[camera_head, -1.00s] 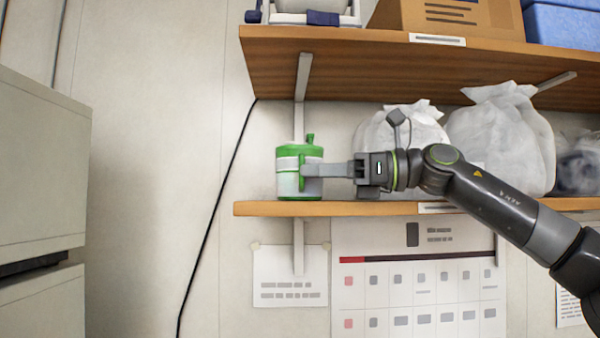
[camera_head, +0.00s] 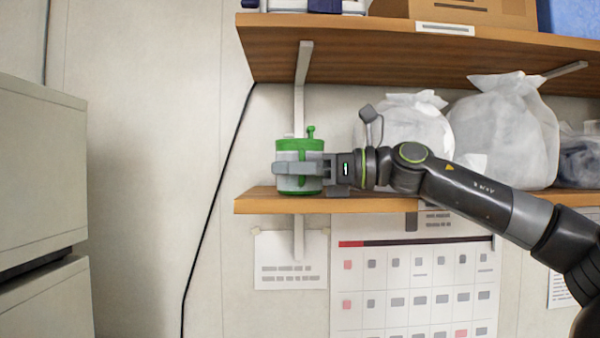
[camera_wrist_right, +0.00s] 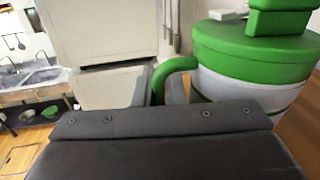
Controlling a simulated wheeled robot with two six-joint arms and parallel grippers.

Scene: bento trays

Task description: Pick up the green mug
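The green mug (camera_head: 299,146), with a pale band around its middle and a green handle, stands upright at the left end of the lower shelf (camera_head: 379,205). My right gripper (camera_head: 285,168) comes from the right, and a grey finger crosses in front of the mug's band. In the right wrist view the mug (camera_wrist_right: 256,50) is at the upper right, and its handle (camera_wrist_right: 172,68) runs down between my grey fingers (camera_wrist_right: 158,89). The gripper body hides the handle's lower part. I cannot tell whether the fingers press on it. My left gripper is not in view.
White bags (camera_head: 505,135) stand on the lower shelf behind and right of my right arm. An upper shelf (camera_head: 400,55) with a cardboard box (camera_head: 400,9) hangs above. A grey cabinet (camera_head: 40,170) stands at the left. Bare wall lies between cabinet and shelf.

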